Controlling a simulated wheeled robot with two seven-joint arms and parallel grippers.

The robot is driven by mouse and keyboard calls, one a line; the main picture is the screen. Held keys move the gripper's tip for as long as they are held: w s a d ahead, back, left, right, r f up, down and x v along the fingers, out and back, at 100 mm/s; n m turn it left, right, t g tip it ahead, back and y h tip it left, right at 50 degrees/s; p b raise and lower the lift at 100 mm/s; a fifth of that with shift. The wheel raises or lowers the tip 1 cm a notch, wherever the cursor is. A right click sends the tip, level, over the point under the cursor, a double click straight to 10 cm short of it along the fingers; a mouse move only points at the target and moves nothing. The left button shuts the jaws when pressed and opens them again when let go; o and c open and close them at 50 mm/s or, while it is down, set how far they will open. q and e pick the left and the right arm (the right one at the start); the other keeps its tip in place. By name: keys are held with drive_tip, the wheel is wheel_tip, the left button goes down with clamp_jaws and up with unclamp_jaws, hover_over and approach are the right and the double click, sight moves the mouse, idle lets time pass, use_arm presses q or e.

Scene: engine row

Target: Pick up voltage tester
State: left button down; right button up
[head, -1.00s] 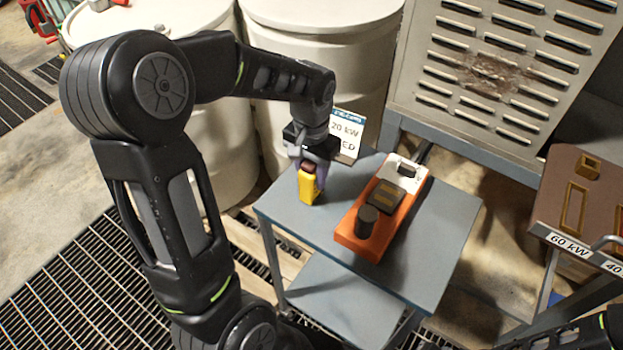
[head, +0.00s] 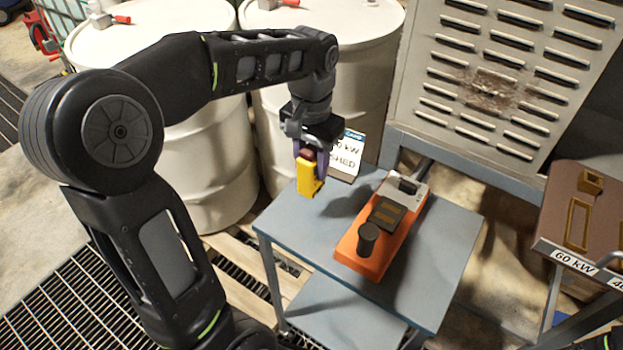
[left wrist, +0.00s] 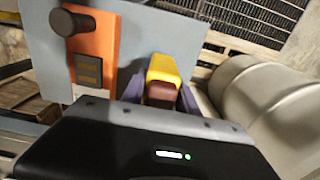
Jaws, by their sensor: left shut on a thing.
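The voltage tester (head: 308,180) is a small yellow device with a dark reddish-brown top. My left gripper (head: 314,163) is shut on its upper part and holds it upright, seemingly a little above the grey-blue table (head: 285,228). In the left wrist view the yellow tester (left wrist: 162,70) sits between the purple fingers of my left gripper (left wrist: 160,95), with its brown end nearest the camera. My right gripper is not in view.
An orange box with a black knob (head: 368,253) stands on the table, right of the tester. A sign card (head: 348,157) is behind the gripper. White drums (head: 200,160) stand behind. A brown panel (head: 580,215) is at the right.

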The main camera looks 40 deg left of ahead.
use_arm(q)
drive_tip(key=shift+r, duration=0.5)
idle(0.4)
